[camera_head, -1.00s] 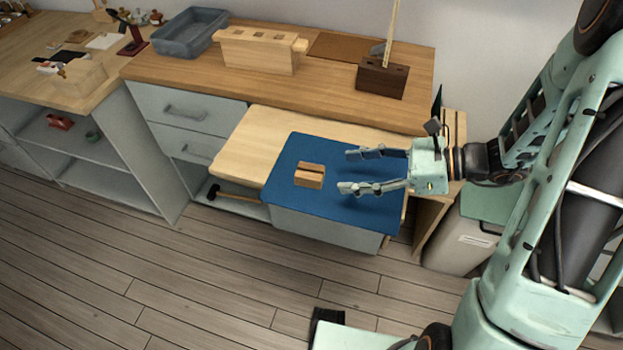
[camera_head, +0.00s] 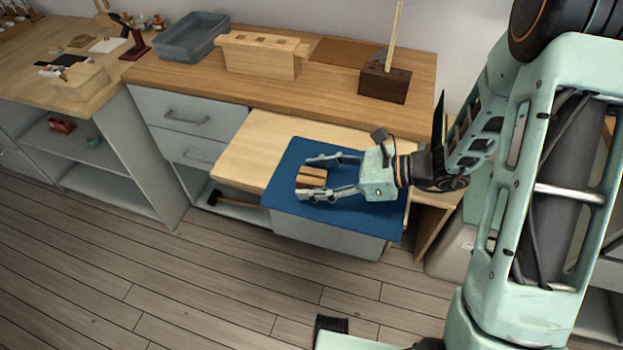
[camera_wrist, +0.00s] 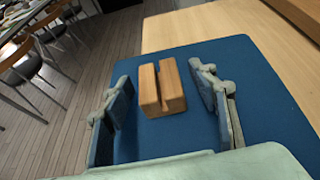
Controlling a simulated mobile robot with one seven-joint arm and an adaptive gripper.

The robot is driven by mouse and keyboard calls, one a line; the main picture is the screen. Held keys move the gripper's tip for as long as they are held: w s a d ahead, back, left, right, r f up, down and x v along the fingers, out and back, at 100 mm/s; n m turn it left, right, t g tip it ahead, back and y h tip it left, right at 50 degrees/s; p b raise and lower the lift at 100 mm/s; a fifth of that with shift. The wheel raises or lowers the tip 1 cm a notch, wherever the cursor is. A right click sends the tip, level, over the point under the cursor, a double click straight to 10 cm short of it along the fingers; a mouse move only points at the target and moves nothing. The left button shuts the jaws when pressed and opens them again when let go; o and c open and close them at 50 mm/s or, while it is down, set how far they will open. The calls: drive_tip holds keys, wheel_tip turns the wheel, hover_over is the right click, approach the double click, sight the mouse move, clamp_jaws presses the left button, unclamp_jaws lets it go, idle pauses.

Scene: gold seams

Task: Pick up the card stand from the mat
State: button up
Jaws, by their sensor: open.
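The card stand (camera_head: 311,175) is a small brown wooden block with a slot across its top, sitting on the blue mat (camera_head: 290,206). In the wrist view the card stand (camera_wrist: 162,88) lies between and a little beyond my fingers, with its slot running away from me. My gripper (camera_head: 316,177) is open, with one finger on each side of the stand in the head view. In the wrist view my gripper (camera_wrist: 163,98) shows gaps between both fingers and the block. The near finger partly covers the stand in the head view.
The mat lies on a pale wooden pull-out surface (camera_head: 262,140) below the workbench. On the bench stand a dark wooden block with sticks (camera_head: 384,82), a pale slotted block (camera_head: 262,56) and a grey tray (camera_head: 190,38). A mallet (camera_head: 232,200) lies on the shelf below.

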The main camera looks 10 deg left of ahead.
drive_tip(key=c, duration=1.3)
drive_tip(key=shift+o, duration=0.2)
